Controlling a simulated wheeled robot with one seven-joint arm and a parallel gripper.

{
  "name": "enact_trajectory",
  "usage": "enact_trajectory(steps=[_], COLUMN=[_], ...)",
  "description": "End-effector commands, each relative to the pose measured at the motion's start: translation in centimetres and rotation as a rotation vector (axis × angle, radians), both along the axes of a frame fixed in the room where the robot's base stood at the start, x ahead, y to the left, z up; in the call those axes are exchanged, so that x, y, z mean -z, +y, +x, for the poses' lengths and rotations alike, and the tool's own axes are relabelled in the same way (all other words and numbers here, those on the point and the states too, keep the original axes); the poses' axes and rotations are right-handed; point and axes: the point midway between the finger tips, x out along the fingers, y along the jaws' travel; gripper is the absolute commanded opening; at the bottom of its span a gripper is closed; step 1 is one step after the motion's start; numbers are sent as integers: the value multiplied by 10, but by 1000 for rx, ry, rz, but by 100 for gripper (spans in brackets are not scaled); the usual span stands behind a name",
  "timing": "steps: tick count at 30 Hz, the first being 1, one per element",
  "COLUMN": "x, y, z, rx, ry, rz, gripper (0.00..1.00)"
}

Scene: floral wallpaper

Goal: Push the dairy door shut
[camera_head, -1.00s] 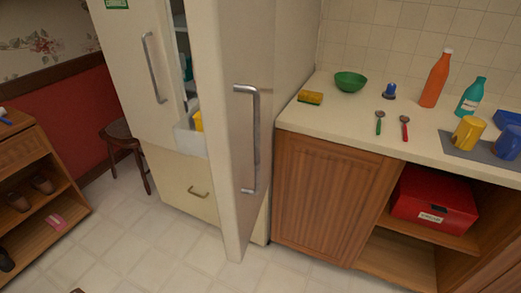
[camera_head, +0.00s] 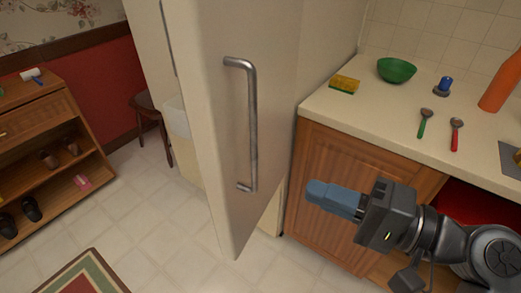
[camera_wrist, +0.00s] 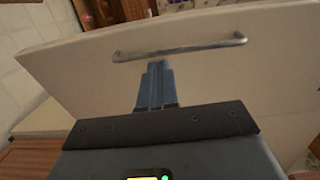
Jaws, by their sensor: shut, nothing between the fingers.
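The fridge door (camera_head: 205,130) is cream with a grey metal bar handle (camera_head: 253,125) and stands open, swung out toward me. In the wrist view the door (camera_wrist: 225,75) fills much of the picture, with its handle (camera_wrist: 180,49) across the upper part. My gripper (camera_head: 312,192) has blue fingers, shut and empty, to the right of the door and in front of the wooden cabinet. In the wrist view the fingertips (camera_wrist: 157,66) point toward the door just below the handle; I cannot tell whether they touch it. No dairy label is readable on the door.
A counter (camera_head: 375,110) with a green bowl (camera_head: 396,70), sponge (camera_head: 344,85), spoons and an orange bottle (camera_head: 503,85) lies right, above the wooden cabinet (camera_head: 345,165). A shoe rack (camera_head: 50,150), stool (camera_head: 148,108) and rug (camera_head: 85,275) are left. Tiled floor between is clear.

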Motion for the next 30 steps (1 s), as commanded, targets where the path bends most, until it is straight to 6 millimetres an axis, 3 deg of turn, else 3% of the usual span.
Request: enact_trajectory(steps=[3,8,24,30], x=[-12,-15,-16,-15], y=[4,13,100,121], z=[2,6,51,63], rx=[-49,-65,-63,-60], ry=[-7,-7,-8,-8], rz=[27,33,30,30], gripper=[0,0,0,0])
